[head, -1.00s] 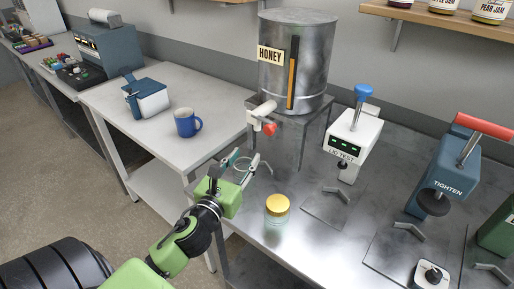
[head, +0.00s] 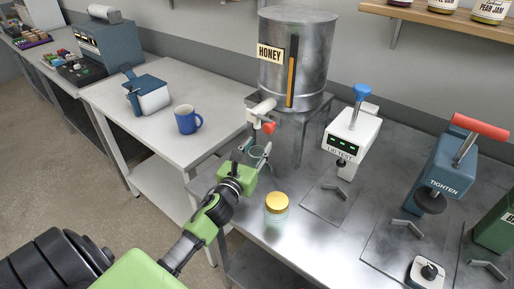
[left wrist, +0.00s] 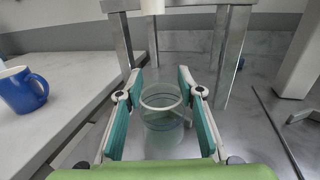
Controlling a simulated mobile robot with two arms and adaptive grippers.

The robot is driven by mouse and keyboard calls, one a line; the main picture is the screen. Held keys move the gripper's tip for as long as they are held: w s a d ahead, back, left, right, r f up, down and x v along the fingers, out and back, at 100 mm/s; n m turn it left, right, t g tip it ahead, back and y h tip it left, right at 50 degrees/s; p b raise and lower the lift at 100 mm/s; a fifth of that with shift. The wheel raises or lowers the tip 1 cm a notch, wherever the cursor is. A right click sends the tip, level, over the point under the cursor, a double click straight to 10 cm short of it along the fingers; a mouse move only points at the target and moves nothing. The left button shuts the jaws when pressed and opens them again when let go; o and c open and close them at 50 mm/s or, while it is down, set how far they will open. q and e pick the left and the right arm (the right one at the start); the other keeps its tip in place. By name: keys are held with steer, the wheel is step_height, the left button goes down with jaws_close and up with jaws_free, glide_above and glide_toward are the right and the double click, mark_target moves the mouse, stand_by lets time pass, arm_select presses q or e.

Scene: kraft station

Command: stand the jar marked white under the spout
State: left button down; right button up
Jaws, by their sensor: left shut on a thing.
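My left gripper (head: 254,160) is shut on an open, clear glass jar (left wrist: 161,116). In the left wrist view the teal-padded fingers lie on both sides of it. The jar looks upright and empty; I see no readable mark on it. The honey drum (head: 296,60) stands on a metal stand, with a white spout (head: 260,107) and a red tap handle (head: 268,128). The jar is below the spout's height, close to the stand; I cannot tell whether it is exactly beneath the spout or touches the bench. My right gripper is not in view.
A gold-lidded jar (head: 277,205) stands on the metal bench, right of my left gripper. A lid test device (head: 352,140) and a blue tighten press (head: 446,165) stand farther right. A blue mug (head: 187,120) and a blue-white box (head: 148,93) sit on the left table.

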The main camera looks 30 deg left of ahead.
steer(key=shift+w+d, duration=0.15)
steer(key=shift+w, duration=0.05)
arm_select(q)
steer(key=c, duration=1.8)
jaws_free()
steer(key=shift+f, duration=0.15)
steer(key=o, duration=0.4)
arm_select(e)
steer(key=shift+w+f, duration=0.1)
arm_select(q)
steer(key=shift+s+r, duration=0.1)
steer(key=shift+r, duration=0.15)
steer(key=s, duration=0.3)
steer(key=s+d+b, duration=0.1)
steer(key=s, duration=0.2)
steer(key=s+d+b, duration=0.1)
steer(key=s, duration=0.3)
steer(key=shift+f, duration=0.2)
steer(key=shift+s+d+r, duration=0.1)
steer(key=shift+s+r, duration=0.05)
steer(key=shift+s, duration=0.7)
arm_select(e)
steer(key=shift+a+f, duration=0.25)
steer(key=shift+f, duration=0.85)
